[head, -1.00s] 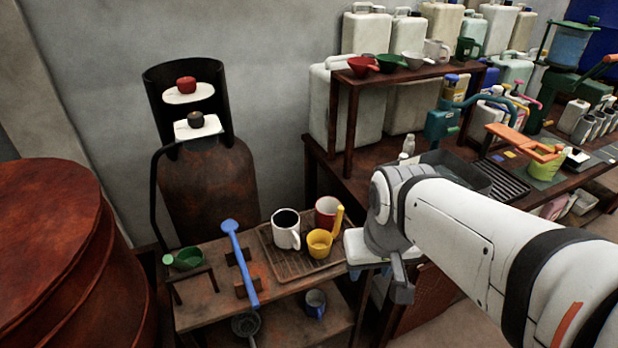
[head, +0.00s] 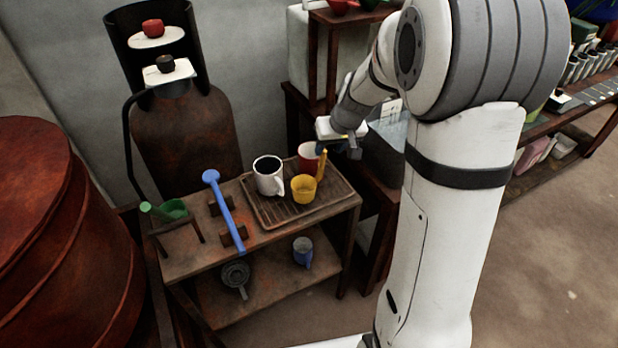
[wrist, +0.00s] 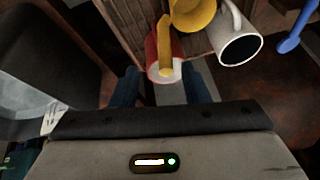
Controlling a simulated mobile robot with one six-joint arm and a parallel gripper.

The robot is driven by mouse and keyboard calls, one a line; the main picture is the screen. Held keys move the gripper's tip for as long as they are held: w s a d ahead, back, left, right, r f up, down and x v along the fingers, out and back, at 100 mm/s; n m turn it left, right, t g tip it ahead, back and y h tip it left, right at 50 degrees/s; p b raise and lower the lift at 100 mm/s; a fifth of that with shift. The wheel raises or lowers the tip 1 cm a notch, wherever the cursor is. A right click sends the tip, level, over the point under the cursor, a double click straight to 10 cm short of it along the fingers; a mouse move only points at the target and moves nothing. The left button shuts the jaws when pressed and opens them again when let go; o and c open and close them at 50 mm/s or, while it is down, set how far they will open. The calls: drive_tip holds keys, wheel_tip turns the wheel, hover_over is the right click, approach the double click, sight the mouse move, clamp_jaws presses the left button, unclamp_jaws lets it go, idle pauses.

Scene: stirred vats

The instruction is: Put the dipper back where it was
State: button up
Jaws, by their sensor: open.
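A yellow dipper (head: 304,189) with an upright handle stands on a slatted tray (head: 270,222) on the small wooden bench. A red mug (head: 307,157) is behind it and a white mug (head: 268,176) is left of it. My gripper (head: 340,147) is open and empty, just right of the handle top in the head view. In the wrist view, the yellow handle (wrist: 165,50) points toward the space between my open fingers (wrist: 163,90). I cannot tell whether it is between them. A green dipper (head: 172,210) rests on a small rack at the bench's left end.
A blue long-handled tool (head: 224,212) lies across wooden rests left of the tray. A blue mug (head: 302,251) and a dark round item (head: 235,274) are on the lower shelf. A large rusty vat (head: 60,250) stands at the left.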

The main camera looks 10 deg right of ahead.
sight(321, 157)
drive_tip(key=x, duration=0.6)
drive_tip(key=shift+w+a+f, duration=0.15)
drive_tip(key=shift+w+a, duration=0.15)
drive_tip(key=shift+a, duration=0.05)
clamp_jaws()
